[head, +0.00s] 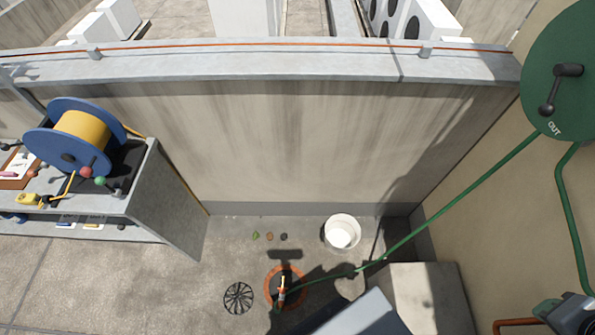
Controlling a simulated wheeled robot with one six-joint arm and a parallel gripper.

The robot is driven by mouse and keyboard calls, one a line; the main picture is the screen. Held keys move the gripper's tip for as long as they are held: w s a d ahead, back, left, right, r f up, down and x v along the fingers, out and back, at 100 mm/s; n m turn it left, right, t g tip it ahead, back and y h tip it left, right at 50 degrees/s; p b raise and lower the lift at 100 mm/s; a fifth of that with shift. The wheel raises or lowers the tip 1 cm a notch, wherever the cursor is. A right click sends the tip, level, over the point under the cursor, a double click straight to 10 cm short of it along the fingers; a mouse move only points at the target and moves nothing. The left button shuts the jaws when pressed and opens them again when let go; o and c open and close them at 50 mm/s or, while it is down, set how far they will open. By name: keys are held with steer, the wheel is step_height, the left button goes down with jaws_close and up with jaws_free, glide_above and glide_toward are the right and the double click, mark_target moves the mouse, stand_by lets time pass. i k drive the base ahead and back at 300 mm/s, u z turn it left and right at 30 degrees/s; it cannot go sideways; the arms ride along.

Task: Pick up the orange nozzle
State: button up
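The orange nozzle (282,284) appears as a small orange and pale piece at the bottom centre. It shows inside or over an orange-brown ring (269,275) on the floor, with dark shadow around it; I cannot tell how deep it sits. A green hose (460,193) runs from the green reel (547,100) at the upper right down towards the ring and ends close to the nozzle. I cannot make out my gripper in the head view. A grey block at the bottom edge, right of the ring, may be part of my arm.
A round black grate (238,298) lies left of the ring. A grey bench (165,195) with a blue and yellow reel (82,135) stands left. A pale block (425,290) stands right.

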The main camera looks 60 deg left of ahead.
mark_target(281, 289)
steer(key=k, duration=0.5)
steer(key=u, duration=2.45)
steer(key=k, duration=1.2)
steer(key=u, duration=0.15)
steer(key=i, duration=0.95)
steer(key=u, duration=0.9)
steer(key=i, duration=0.5)
steer(key=u, duration=0.2)
